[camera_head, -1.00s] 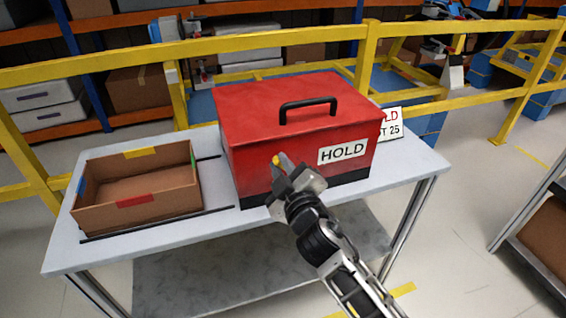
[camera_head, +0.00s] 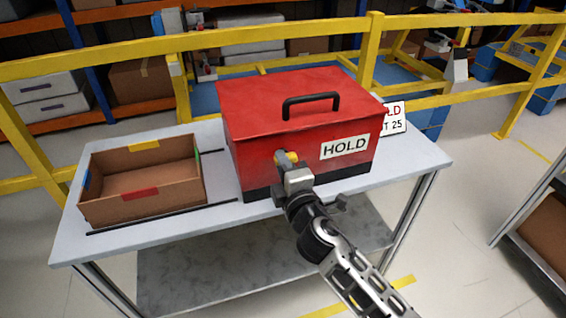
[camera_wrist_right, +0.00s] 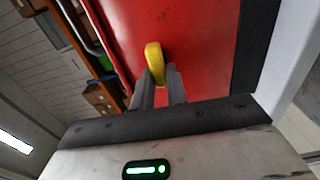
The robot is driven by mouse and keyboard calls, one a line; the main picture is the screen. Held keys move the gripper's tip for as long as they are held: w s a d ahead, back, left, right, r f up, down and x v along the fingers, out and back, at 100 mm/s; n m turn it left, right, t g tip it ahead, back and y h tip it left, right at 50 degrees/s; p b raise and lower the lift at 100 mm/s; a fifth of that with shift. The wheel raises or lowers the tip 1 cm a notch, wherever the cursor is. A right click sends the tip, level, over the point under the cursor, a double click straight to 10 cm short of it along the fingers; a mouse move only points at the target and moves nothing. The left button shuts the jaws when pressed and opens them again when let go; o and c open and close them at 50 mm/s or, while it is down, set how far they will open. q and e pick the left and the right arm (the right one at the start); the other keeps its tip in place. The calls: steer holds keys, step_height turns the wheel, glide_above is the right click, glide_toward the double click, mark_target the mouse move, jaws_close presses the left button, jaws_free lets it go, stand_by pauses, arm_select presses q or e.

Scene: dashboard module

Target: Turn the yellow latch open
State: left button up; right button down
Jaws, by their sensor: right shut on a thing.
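The red box (camera_head: 300,105) with a black top handle and a HOLD label stands on the grey table. The yellow latch (camera_head: 284,158) is on its front face, left of the label. My right gripper (camera_head: 289,163) is at the latch, its fingers close together on it. In the right wrist view the latch (camera_wrist_right: 154,62) sticks out between and beyond the fingertips (camera_wrist_right: 159,78), against the red face. My left gripper is not in view.
An open cardboard bin (camera_head: 142,185) with coloured tabs stands on the left of the table (camera_head: 222,219). A white sign (camera_head: 394,118) stands behind the box at right. A yellow railing (camera_head: 190,42) runs behind the table.

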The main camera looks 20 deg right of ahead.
stand_by(0.6)
steer(key=c, duration=1.4)
jaws_free()
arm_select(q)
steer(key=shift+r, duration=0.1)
